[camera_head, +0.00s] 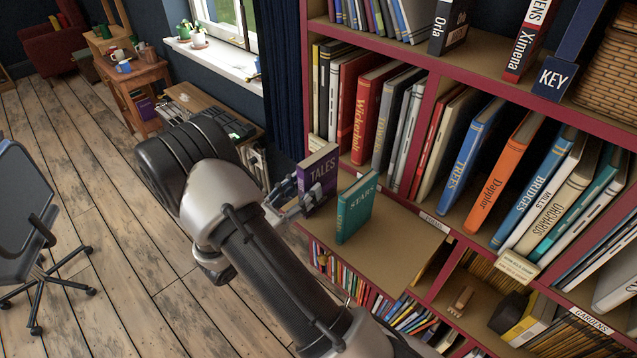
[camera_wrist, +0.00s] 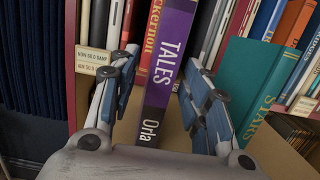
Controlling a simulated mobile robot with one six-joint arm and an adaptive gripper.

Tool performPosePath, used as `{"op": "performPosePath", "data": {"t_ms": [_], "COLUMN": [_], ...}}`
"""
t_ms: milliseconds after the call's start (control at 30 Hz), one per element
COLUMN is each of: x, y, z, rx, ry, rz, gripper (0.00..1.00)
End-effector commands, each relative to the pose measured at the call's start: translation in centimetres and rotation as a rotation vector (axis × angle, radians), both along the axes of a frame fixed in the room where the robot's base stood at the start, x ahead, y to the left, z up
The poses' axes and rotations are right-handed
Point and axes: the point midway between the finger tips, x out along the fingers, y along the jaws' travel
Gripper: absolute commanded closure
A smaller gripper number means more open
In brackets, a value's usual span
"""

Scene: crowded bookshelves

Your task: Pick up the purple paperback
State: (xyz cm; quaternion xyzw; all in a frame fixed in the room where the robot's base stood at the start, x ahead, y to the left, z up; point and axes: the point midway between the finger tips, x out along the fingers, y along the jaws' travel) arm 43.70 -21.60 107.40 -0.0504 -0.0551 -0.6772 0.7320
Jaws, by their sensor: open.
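The purple paperback (camera_head: 318,176), marked TALES, stands upright on the pull-out shelf board, left of a teal book marked STARS (camera_head: 357,208). In the wrist view the purple paperback's spine (camera_wrist: 167,75) faces me, with a grey band marked Orla at its foot. My gripper (camera_head: 293,196) is at the book's near side. In the wrist view my gripper (camera_wrist: 155,95) is open, one finger on each side of the spine, with a gap visible on both sides. The book's far part is hidden behind its spine.
The teal book also shows close to the right finger in the wrist view (camera_wrist: 262,82). The shelf board (camera_head: 378,262) has bare room in front of the teal book. Tall books, including a red one (camera_head: 371,110), fill the shelf behind. A dark curtain (camera_head: 283,85) hangs at the left.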

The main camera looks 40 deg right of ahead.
Motion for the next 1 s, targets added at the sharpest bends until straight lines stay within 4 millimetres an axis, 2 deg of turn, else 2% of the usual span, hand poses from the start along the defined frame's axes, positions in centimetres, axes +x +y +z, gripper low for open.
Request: {"op": "performPosePath", "data": {"t_ms": [167,400,500,767,1000], "x": [0.0,0.3,0.4,0.4,0.4], "y": [-1.2,-4.8,-5.5,-5.6,-5.6], "z": [0.0,0.3,0.4,0.5,0.5], "rx": [0.0,0.0,0.0,0.0,0.0], "ry": [0.0,0.0,0.0,0.001,0.001], "rz": [-0.002,-0.003,0.0,0.001,0.001], "gripper": [0.57,0.57,0.57,0.57,0.73]}}
